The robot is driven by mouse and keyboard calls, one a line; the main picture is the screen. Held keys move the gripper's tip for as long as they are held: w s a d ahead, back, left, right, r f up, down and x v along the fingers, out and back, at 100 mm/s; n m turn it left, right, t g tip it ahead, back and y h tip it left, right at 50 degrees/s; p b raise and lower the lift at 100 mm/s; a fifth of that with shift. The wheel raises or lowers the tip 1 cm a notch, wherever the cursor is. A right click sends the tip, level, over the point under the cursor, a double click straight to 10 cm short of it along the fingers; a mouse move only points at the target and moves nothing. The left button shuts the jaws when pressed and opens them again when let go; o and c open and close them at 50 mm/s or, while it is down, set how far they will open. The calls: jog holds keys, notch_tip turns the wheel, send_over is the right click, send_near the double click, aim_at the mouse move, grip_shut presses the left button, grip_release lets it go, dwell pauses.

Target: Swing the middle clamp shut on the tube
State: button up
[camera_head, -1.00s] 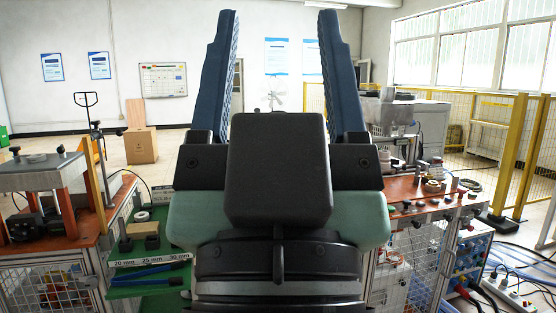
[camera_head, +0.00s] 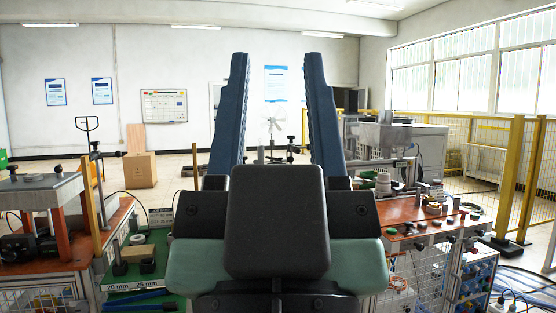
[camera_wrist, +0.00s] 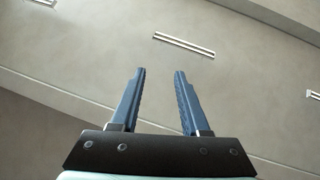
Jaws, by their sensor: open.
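My gripper (camera_head: 277,62) stands in the middle of the head view with its two blue ribbed fingers pointing up and apart. Nothing is between them. The wrist view also shows my gripper (camera_wrist: 160,72) open and empty, against bare ceiling. I cannot make out the middle clamp or the tube in either view. My gripper and its housing hide the middle of the scene.
A workbench with a metal plate (camera_head: 40,190) is at the left. A green shelf (camera_head: 160,250) with size labels is beside it. An orange-topped bench (camera_head: 420,225) with small parts is at the right. A yellow fence (camera_head: 515,180) stands behind it. A cardboard box (camera_head: 140,170) is on the floor.

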jog(key=shift+r+p, duration=0.4)
jog(key=shift+r, duration=0.15)
jog(key=shift+c, duration=1.1)
notch_tip(320, 180, up, 4)
jog(key=p, duration=0.3)
jog(key=shift+f, duration=0.25)
grip_shut()
notch_tip(320, 180, up, 14)
jog(key=p, duration=1.5)
jog(key=shift+r, duration=0.25)
